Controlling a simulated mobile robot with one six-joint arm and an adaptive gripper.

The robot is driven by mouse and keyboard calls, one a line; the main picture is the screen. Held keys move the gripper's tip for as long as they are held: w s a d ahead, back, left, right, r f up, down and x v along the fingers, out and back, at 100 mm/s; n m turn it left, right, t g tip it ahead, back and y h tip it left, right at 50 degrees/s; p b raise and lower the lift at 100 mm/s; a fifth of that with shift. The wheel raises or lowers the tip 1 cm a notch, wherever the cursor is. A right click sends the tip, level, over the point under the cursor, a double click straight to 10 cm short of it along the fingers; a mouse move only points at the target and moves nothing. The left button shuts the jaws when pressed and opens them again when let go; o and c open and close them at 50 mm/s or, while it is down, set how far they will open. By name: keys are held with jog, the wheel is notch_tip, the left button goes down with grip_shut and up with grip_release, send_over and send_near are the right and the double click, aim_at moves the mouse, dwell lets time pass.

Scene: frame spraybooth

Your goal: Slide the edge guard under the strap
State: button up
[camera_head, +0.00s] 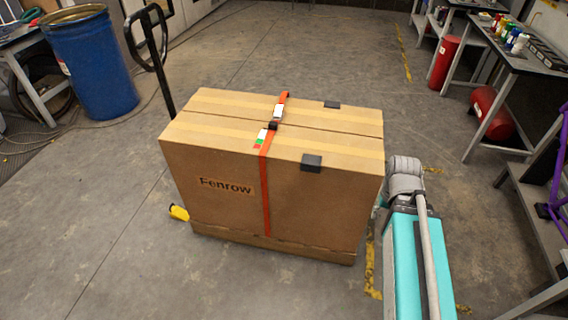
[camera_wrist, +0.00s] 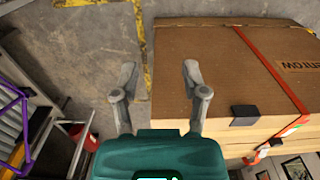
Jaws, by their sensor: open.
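A large brown carton (camera_head: 215,215) marked Fenrow stands on the floor. An orange-red strap (camera_head: 266,195) runs over its top and down its front face; it also shows in the wrist view (camera_wrist: 269,65). A dark edge guard (camera_head: 312,163) sits on the top front edge, right of the strap and apart from it. The guard also shows in the wrist view (camera_wrist: 244,111). A second dark guard (camera_head: 332,104) sits on the back edge, also right of the strap. My gripper (camera_wrist: 159,68) is open and empty, beside the carton and left of the guard in the wrist view.
A pallet-truck handle (camera_head: 147,38) rises behind the carton, and a yellow part (camera_head: 179,213) shows at its lower left. A blue drum (camera_head: 92,65) stands at the back left. Workbenches (camera_head: 515,60) and red cylinders (camera_head: 446,62) line the right. The floor in front is clear.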

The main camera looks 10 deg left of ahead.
jog(key=shift+w+a, duration=0.2)
jog(key=o, duration=0.4)
jog(key=shift+a, duration=0.1)
jog(key=shift+o, duration=1)
jog(key=shift+w+a+f, duration=0.1)
jog(key=shift+w+f, duration=0.05)
jog(key=shift+w, duration=0.1)
jog(key=w+a+f+n+t+h+b, duration=0.2)
jog(key=w+a+f+h+b, duration=0.1)
jog(key=w+a+b, duration=0.3)
jog(key=w+a+f+n+t+h+b, duration=0.25)
jog(key=w+a, duration=0.35)
jog(key=a, duration=0.3)
jog(key=w+a+n+t+b, duration=0.1)
jog(key=a+n+t+b, duration=0.1)
jog(key=a, duration=0.7)
jog(key=w+a+n+t+b, duration=0.2)
jog(key=a+t+b, duration=0.2)
jog(key=a, duration=0.6)
jog(key=shift+w+r+h+b, duration=0.2)
jog(key=shift+w+h+b, duration=0.1)
jog(key=shift+h, duration=0.15)
jog(key=shift+f+n, duration=0.1)
jog(key=shift+n, duration=0.15)
